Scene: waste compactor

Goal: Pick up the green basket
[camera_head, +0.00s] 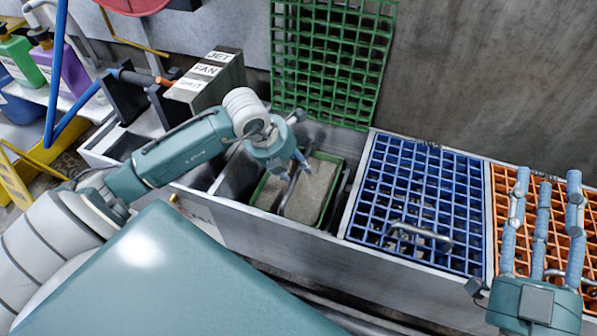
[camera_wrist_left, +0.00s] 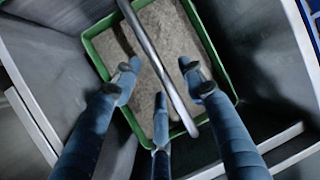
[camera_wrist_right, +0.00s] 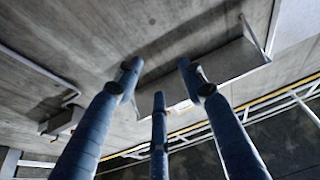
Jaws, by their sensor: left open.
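The green basket (camera_head: 327,188) sits down in an open compartment of the grey metal trough, filled with grey-brown material. Its metal bar handle (camera_head: 290,188) spans over the top. In the left wrist view the basket (camera_wrist_left: 227,83) lies below my fingers, and the handle (camera_wrist_left: 158,62) runs diagonally between them. My left gripper (camera_head: 292,172) is open above the basket, its fingers spread around the handle; I cannot tell whether any touches it. My right gripper (camera_head: 545,190) is open and empty, held up in front of the orange grate; in the right wrist view its fingers (camera_wrist_right: 160,85) are apart.
A green grid lid (camera_head: 333,60) stands upright behind the basket. A blue grate (camera_head: 415,195) and an orange grate (camera_head: 510,215) cover compartments to the right. A labelled box (camera_head: 205,78) and purple and green bottles (camera_head: 72,72) are at the left.

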